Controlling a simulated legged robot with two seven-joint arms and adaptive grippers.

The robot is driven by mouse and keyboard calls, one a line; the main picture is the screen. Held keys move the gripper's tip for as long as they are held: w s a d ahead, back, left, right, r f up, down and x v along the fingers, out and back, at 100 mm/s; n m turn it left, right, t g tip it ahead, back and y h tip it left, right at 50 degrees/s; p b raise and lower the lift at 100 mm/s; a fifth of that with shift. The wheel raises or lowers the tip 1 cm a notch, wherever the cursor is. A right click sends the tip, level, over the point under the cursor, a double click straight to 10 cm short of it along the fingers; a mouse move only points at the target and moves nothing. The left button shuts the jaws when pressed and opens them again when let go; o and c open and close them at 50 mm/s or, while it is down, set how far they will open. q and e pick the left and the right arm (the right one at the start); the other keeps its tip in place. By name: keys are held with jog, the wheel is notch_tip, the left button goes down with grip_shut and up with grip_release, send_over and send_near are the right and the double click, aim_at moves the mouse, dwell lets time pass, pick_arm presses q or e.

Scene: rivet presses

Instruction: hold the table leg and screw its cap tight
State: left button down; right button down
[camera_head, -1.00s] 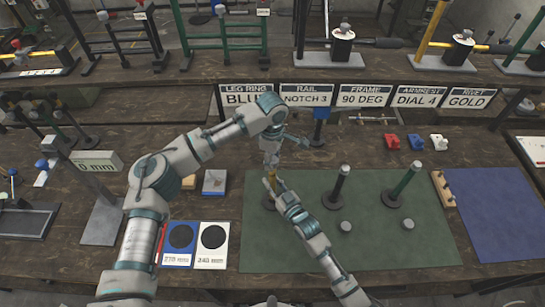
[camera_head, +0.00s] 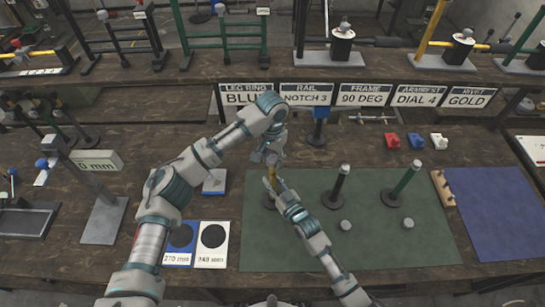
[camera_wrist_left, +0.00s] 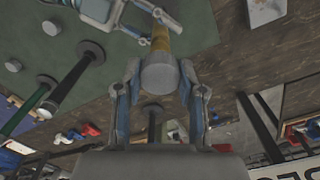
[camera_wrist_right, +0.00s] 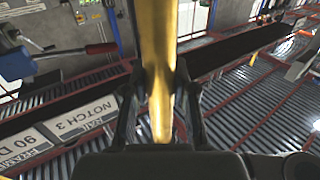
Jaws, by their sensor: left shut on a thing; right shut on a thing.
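The yellow table leg (camera_head: 270,173) stands upright at the left side of the green mat (camera_head: 300,240). It also shows in the right wrist view (camera_wrist_right: 157,60), between the fingers of my right gripper (camera_wrist_right: 160,95). That gripper (camera_head: 274,184) is shut on the leg. A round grey cap (camera_wrist_left: 160,74) tops the leg in the left wrist view. My left gripper (camera_wrist_left: 158,92) is above it with a finger on each side, shut on the cap. In the head view my left gripper (camera_head: 269,155) hides the cap. Whether the cap is fully seated cannot be told.
A black leg (camera_head: 340,184) and a green leg (camera_head: 404,181) stand on the mat, with loose grey caps (camera_head: 346,226) (camera_head: 408,223) nearby. A blue mat (camera_head: 500,220) lies to the right. Sign plates (camera_head: 307,94) stand behind.

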pick_arm(q)
jog(key=m, duration=0.5)
jog(key=shift+w, duration=0.15)
jog(key=m, duration=0.5)
jog(key=shift+m, duration=0.3)
jog(key=m, duration=1.1)
jog(key=c, duration=0.6)
grip_release()
